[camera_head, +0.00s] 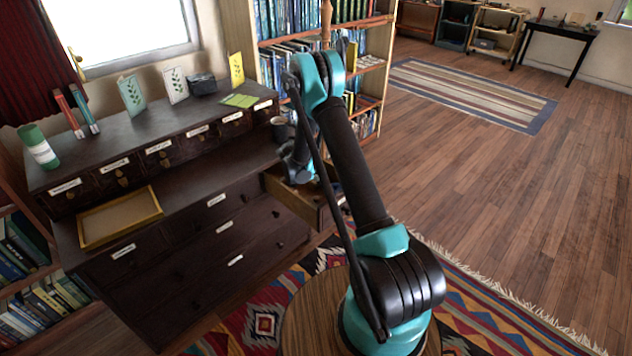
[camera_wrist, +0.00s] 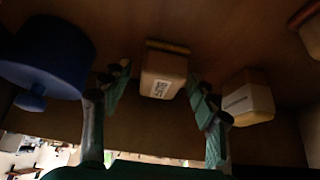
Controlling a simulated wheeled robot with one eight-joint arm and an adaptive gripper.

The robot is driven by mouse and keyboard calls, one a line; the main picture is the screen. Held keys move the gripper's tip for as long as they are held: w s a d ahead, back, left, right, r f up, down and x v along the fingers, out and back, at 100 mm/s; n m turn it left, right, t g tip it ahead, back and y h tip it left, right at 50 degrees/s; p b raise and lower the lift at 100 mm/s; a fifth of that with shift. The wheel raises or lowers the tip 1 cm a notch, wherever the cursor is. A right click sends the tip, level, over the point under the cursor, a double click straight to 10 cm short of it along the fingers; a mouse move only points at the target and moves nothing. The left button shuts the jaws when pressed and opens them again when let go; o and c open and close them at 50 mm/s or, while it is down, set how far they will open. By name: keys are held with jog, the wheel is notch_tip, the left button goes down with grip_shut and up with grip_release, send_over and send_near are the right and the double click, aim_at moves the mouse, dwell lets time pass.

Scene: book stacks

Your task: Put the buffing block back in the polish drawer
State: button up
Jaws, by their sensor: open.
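A drawer (camera_head: 288,202) with pale wooden sides stands pulled out at the right end of the dark cabinet; whether it is the polish drawer cannot be read. The wrist view shows a dim wooden interior (camera_wrist: 125,25). There my gripper (camera_wrist: 160,96) is open, with teal fingers spread either side of a small cream block (camera_wrist: 163,75) bearing a dark printed label. No clear grip on it shows. A similar labelled block (camera_wrist: 247,98) lies right of the fingers. Which one is the buffing block, I cannot tell. In the head view my arm partly hides the drawer.
A large blue round object (camera_wrist: 45,55) sits left of the fingers, and another pale piece (camera_wrist: 312,35) at the upper right corner. A yellow-rimmed tray (camera_head: 120,216) lies on the cabinet ledge. A dark mug (camera_head: 280,128) stands near the drawer. Bookshelves (camera_head: 362,62) stand behind.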

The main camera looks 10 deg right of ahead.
jog(key=v, duration=1.1)
jog(key=s+d+r+n+y, duration=0.1)
jog(key=s+d+r+n, duration=0.1)
jog(key=s+d+r, duration=0.4)
jog(key=s+d+r+n+y, duration=0.1)
jog(key=s+r+n, duration=0.1)
jog(key=s, duration=0.8)
jog(key=s+d+r+n+y, duration=0.1)
jog(key=s+r+n+y, duration=0.1)
jog(key=s, duration=0.9)
jog(key=s+d+r+n+y, duration=0.1)
jog(key=s+r+n, duration=0.2)
jog(key=s, duration=0.8)
jog(key=shift+r+n, duration=0.3)
jog(key=shift+n, duration=0.6)
jog(key=shift+s, duration=0.15)
